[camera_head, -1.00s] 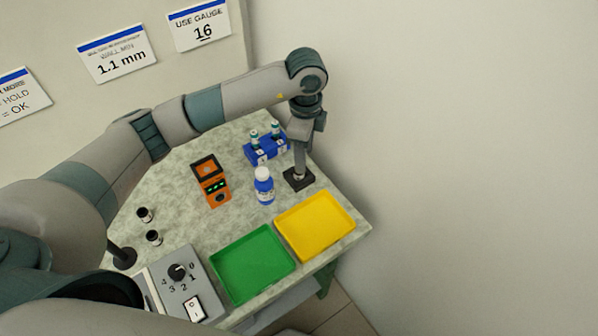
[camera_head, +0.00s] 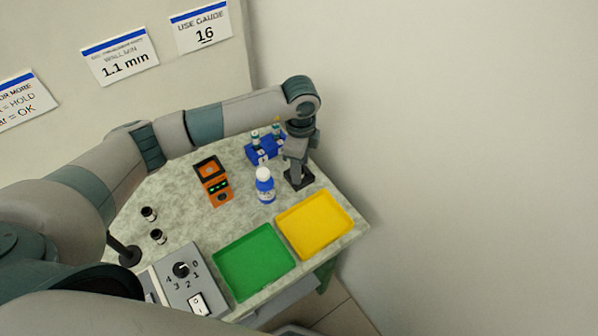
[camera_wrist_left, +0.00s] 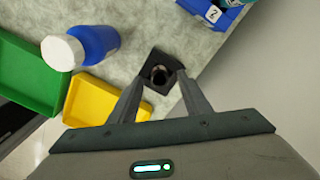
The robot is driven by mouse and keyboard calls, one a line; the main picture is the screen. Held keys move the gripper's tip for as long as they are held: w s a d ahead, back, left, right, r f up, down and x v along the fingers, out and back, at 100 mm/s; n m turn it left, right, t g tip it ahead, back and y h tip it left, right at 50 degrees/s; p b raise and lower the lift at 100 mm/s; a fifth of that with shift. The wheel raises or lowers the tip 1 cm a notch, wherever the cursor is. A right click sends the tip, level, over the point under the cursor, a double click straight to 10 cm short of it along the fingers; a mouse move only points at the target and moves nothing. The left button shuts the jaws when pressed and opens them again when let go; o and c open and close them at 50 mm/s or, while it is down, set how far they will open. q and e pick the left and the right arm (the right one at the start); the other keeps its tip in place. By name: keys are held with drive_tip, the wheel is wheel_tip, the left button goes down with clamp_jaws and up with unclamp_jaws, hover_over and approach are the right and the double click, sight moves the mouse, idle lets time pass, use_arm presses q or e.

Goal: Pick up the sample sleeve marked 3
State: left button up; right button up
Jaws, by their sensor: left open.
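My left gripper (camera_head: 297,183) points down over a small dark square block (camera_head: 308,181) near the table's right edge. In the left wrist view the gripper (camera_wrist_left: 160,78) is open, with its fingertips on either side of a round, hollow-looking metallic piece (camera_wrist_left: 160,75) at the middle of the block (camera_wrist_left: 151,58). I cannot tell whether the fingers touch it. No mark 3 is readable on it. A blue rack (camera_head: 266,149) behind the gripper holds teal, white-topped vials; a label 2 shows on the rack in the wrist view (camera_wrist_left: 212,12). My right gripper is not in view.
A blue bottle with white cap (camera_head: 265,186) stands left of the gripper. An orange device (camera_head: 213,181), yellow tray (camera_head: 314,224) and green tray (camera_head: 254,262) are on the table. Two small dark cylinders (camera_head: 149,214) and a dial box (camera_head: 186,281) are at left.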

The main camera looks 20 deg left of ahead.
use_arm(q)
drive_tip(key=c, duration=1.1)
drive_tip(key=shift+r, duration=0.15)
drive_tip(key=shift+r+b, duration=0.3)
drive_tip(key=shift+r, duration=0.2)
wheel_tip(320, 180, up, 9)
drive_tip(key=b, duration=0.2)
drive_tip(key=shift+f, duration=0.1)
